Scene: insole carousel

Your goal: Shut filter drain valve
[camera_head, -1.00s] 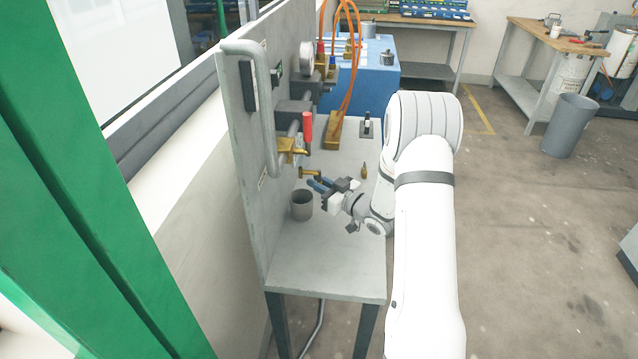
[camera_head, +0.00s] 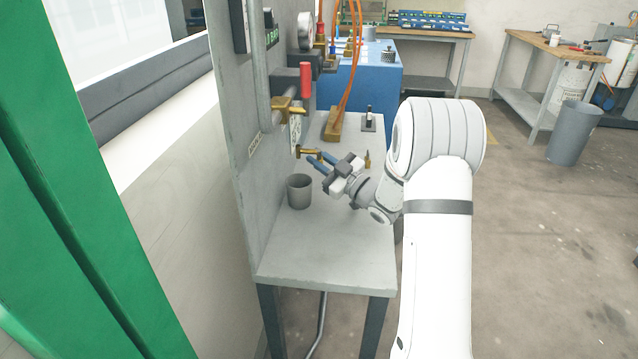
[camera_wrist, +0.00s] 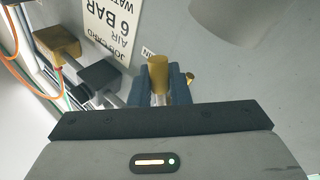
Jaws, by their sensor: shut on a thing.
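The filter drain valve seems to be the small brass fitting (camera_head: 308,153) low on the grey upright panel. It also shows as a brass piece (camera_wrist: 158,72) in the wrist view. My gripper (camera_head: 316,161) reaches it from the right with its blue fingers at its outer end. In the wrist view my gripper (camera_wrist: 160,92) has one blue finger on each side of the brass piece and is shut on it. A small brass knob (camera_wrist: 190,77) shows just beyond the right finger. Whether the valve is open or shut cannot be told.
A grey cup (camera_head: 299,192) stands on the bench below the fitting. A red-handled valve (camera_head: 306,80) and a brass body (camera_head: 287,108) are above it. Orange hoses (camera_head: 350,75) hang behind. The bench top (camera_head: 330,262) is clear in front.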

